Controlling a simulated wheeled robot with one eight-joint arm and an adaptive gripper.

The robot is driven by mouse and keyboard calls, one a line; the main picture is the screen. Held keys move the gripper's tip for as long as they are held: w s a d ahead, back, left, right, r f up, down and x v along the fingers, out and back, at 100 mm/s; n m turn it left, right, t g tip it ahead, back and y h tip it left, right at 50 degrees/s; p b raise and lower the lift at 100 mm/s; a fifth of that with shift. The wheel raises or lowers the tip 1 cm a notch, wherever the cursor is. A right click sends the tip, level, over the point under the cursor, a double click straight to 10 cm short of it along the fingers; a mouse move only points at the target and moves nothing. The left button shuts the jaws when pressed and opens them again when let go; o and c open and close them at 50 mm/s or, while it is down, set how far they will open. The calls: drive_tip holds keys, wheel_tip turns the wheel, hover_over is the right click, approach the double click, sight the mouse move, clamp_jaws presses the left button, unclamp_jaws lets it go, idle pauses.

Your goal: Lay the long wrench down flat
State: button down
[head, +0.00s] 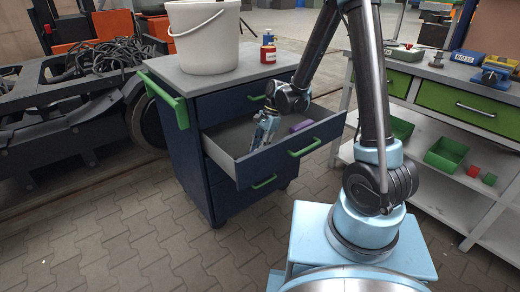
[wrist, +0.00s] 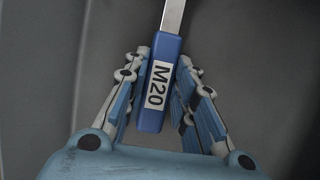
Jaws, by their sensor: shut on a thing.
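The wrench (wrist: 160,88) shows in the wrist view with a blue handle, a white label reading M20 and a grey metal shank leaving the top of the picture. My gripper (wrist: 164,70) has its fingers closed on both sides of the handle. In the head view my gripper (head: 262,132) points down inside the open drawer (head: 237,134) of a dark blue cabinet. The wrench cannot be made out in the head view. Its far end is out of the wrist view, and I cannot tell whether it touches the drawer floor.
A small purple object (head: 301,126) lies in the drawer, right of my gripper. A white bucket (head: 206,38) and a red can (head: 268,53) stand on the cabinet top (head: 185,80). A workbench with green bins (head: 446,153) stands at the right. Paved floor lies in front.

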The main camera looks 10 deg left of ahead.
drive_tip(key=shift+f, duration=0.1)
drive_tip(key=c, duration=1.3)
unclamp_jaws()
